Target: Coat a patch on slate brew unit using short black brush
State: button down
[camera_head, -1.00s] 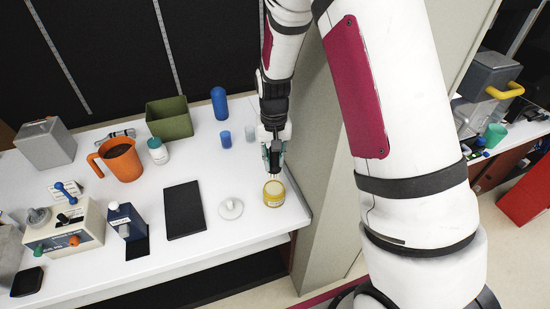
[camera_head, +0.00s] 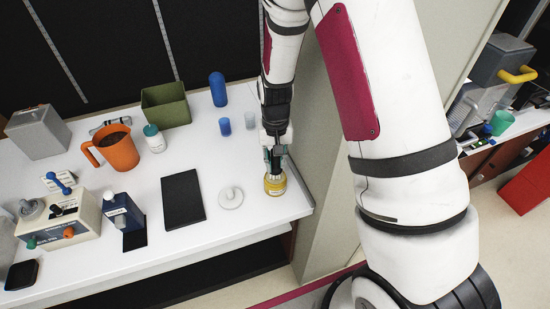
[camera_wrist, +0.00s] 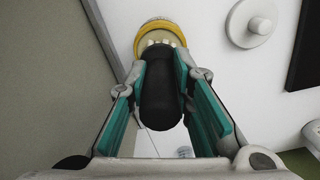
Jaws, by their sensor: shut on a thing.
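My gripper (camera_head: 274,158) is shut on the short black brush, over the right end of the white counter. In the wrist view my gripper (camera_wrist: 172,78) has its teal pads on either side of the brush's dark handle (camera_wrist: 161,95). A yellow jar (camera_head: 275,186) stands right below the brush; it also shows in the wrist view (camera_wrist: 158,25). The brush's lower end is at the jar's mouth; how deep it reaches I cannot tell. A grey machine with a yellow handle (camera_head: 502,62) stands at the far right; I cannot tell whether it is the slate brew unit.
A white lidded disc (camera_head: 231,198) and a black mat (camera_head: 183,200) lie left of the jar. An orange jug (camera_head: 117,151), green bin (camera_head: 167,106) and blue bottle (camera_head: 218,90) stand farther back. A beige wall panel (camera_head: 335,150) rises close to the right of my gripper.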

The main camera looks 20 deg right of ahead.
jog(key=shift+f, duration=0.55)
dwell(1.8)
jog(key=shift+r+p, duration=1.1)
jog(key=shift+r, duration=2.45)
